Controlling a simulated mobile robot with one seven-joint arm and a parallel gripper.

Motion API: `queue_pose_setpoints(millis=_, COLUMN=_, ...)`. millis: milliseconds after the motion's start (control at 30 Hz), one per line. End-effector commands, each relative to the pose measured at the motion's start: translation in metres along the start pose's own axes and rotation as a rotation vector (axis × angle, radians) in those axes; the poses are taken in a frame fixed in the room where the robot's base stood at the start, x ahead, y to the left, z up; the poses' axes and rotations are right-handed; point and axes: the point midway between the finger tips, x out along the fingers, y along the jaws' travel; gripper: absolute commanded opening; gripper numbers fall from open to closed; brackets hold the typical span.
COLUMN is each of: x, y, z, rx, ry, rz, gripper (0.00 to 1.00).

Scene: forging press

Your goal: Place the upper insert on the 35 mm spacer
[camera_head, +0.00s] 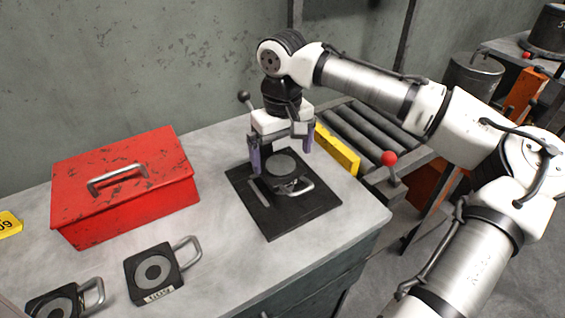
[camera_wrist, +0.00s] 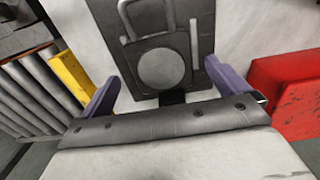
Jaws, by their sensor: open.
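A grey round disc (camera_head: 281,165) with a looped metal handle (camera_head: 300,188) sits on a black base plate (camera_head: 283,222) on the bench. My gripper (camera_head: 281,158) is open above it, its purple fingers apart on either side with nothing between them. The wrist view shows the disc (camera_wrist: 161,68) just ahead of the fingers (camera_wrist: 165,80), with the base plate (camera_wrist: 205,20) beneath. A black square block (camera_head: 135,287) with a grey ring, handle and unreadable label lies front left. A similar block (camera_head: 42,309) is partly cut off. I cannot tell which piece is the upper insert or the 35 mm spacer.
A red toolbox (camera_head: 125,190) stands at the back left of the bench. A roller conveyor (camera_head: 372,130) with a yellow guard (camera_head: 337,150) and a red-knobbed lever (camera_head: 389,158) adjoin the right side. Bare bench top (camera_head: 215,235) lies between the blocks and the base plate.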

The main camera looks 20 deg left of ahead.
Motion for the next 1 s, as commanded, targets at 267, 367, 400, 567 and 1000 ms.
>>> queue_pose_setpoints(millis=267, x=-0.059, y=-0.001, z=-0.001, rx=-0.002, ry=0.002, rz=-0.001, gripper=1.00)
queue_pose_setpoints(millis=367, x=-0.072, y=0.000, z=-0.001, rx=-0.001, ry=0.002, rz=-0.001, gripper=1.00)
queue_pose_setpoints(millis=400, x=-0.076, y=0.000, z=-0.001, rx=-0.002, ry=0.001, rz=0.000, gripper=1.00)
queue_pose_setpoints(millis=567, x=-0.084, y=0.000, z=0.000, rx=-0.002, ry=0.000, rz=0.000, gripper=1.00)
queue_pose_setpoints(millis=1000, x=-0.084, y=-0.001, z=-0.001, rx=-0.006, ry=0.007, rz=-0.002, gripper=1.00)
